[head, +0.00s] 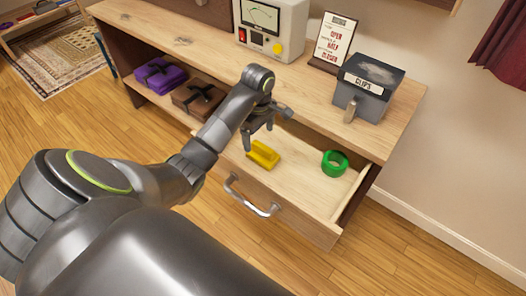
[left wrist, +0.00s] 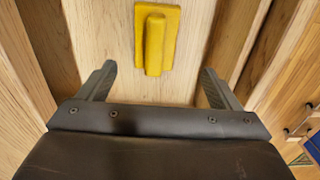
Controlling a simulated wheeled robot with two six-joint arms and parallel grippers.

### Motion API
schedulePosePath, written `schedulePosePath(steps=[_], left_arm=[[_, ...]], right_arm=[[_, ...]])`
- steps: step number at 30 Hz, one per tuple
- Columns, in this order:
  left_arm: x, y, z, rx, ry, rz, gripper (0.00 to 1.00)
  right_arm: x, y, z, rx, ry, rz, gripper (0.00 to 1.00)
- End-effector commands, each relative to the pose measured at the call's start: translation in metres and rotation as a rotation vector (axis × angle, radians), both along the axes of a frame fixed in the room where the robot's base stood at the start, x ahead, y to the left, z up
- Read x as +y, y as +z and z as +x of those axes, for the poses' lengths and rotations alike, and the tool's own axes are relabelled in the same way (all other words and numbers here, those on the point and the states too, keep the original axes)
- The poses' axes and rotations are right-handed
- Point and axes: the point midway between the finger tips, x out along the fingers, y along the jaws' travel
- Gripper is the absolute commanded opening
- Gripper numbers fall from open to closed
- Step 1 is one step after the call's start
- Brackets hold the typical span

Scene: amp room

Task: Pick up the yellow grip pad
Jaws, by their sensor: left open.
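The yellow grip pad (head: 263,154) lies on the floor of the pulled-out drawer (head: 300,182), towards its left side. It has a flat base with a raised handle bar on top. My left gripper (head: 260,134) is open and empty, above the drawer and close to the pad in the head view. In the left wrist view the pad (left wrist: 156,40) is ahead of my left gripper (left wrist: 158,85), roughly centred between the two open fingers and apart from both. My right gripper is not in view.
A green ring (head: 334,163) lies in the drawer to the right of the pad. The drawer front carries a metal handle (head: 250,199). On the cabinet top (head: 300,78) stand a clips box (head: 368,86), a sign (head: 334,42) and a meter (head: 270,27). Purple (head: 161,76) and brown (head: 198,95) bundles sit on the shelf.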

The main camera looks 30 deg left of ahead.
Motion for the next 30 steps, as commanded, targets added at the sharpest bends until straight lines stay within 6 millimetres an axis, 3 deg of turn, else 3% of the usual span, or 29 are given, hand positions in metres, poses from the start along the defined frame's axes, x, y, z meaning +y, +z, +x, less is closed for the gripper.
schedulePosePath(steps=[1, 6, 17, 23, 30], left_arm=[[0.0, -0.012, 0.0, 0.0, 0.0, 0.0, 0.85], [0.0, -0.028, 0.0, 0.0, 0.0, 0.0, 0.85], [-0.001, -0.038, 0.001, 0.0, 0.0, -0.001, 0.85], [-0.004, -0.055, 0.004, 0.0, -0.001, -0.002, 0.85], [-0.006, -0.085, 0.007, 0.001, 0.0, -0.001, 0.85]], right_arm=[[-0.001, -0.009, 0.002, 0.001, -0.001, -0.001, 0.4], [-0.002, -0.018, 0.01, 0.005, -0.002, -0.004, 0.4], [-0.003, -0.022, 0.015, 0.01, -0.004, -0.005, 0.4], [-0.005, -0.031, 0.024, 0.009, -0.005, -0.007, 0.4], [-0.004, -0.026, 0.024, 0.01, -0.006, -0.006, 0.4]])
